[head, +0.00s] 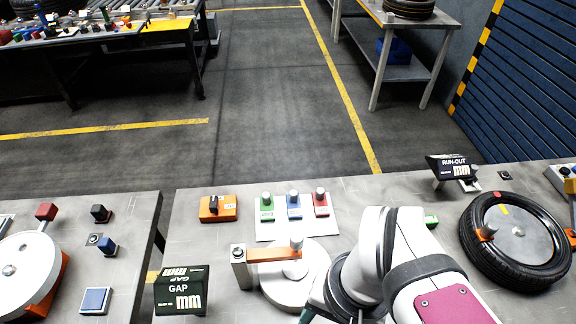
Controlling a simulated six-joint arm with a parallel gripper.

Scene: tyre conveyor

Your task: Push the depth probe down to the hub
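The depth probe looks to be the grey-capped upright pin (296,244) at the end of an orange arm (270,254). The orange arm reaches right from a grey post (241,272). The pin stands over the middle of a round white disc (280,293), which I take for the hub. I cannot tell whether the pin's lower end touches the disc. My white arm covers the disc's right side. My gripper's fingers do not show; they are hidden by my arm or below the picture.
A GAP mm display (181,291) stands left of the disc. Behind it are an orange switch block (218,208) and a plate with green, blue and red knobs (294,232). A tyre (468,246) lies at the right by a RUN-OUT display (452,168). A gap separates the left bench.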

